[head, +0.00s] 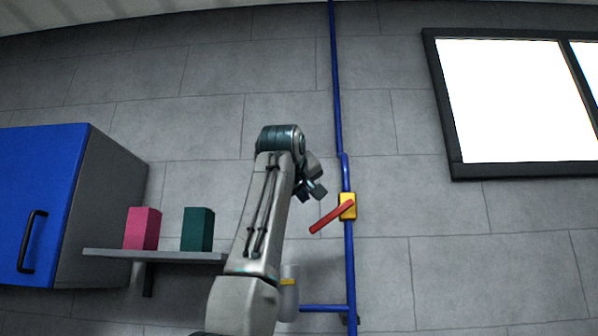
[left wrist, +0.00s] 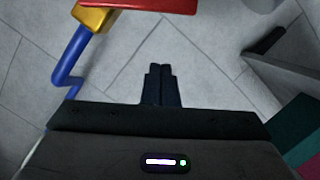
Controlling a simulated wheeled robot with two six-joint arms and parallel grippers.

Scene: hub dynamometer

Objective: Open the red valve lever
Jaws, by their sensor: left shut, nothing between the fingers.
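The red valve lever (head: 331,217) sticks out to the lower left from a yellow valve body (head: 348,206) on a blue vertical pipe (head: 337,90). My left gripper (head: 319,192) is just left of the valve body and above the lever in the head view, apart from the lever in the picture. In the left wrist view the gripper's fingers (left wrist: 160,84) are together with nothing between them. The red lever (left wrist: 150,5) and the yellow valve body (left wrist: 92,17) show at the top of that view, beyond the fingertips. My right gripper is not in view.
A shelf (head: 190,255) at the left holds a pink box (head: 142,228) and a dark green box (head: 197,229). A blue cabinet (head: 40,190) hangs at the far left. A window (head: 510,100) is at the upper right.

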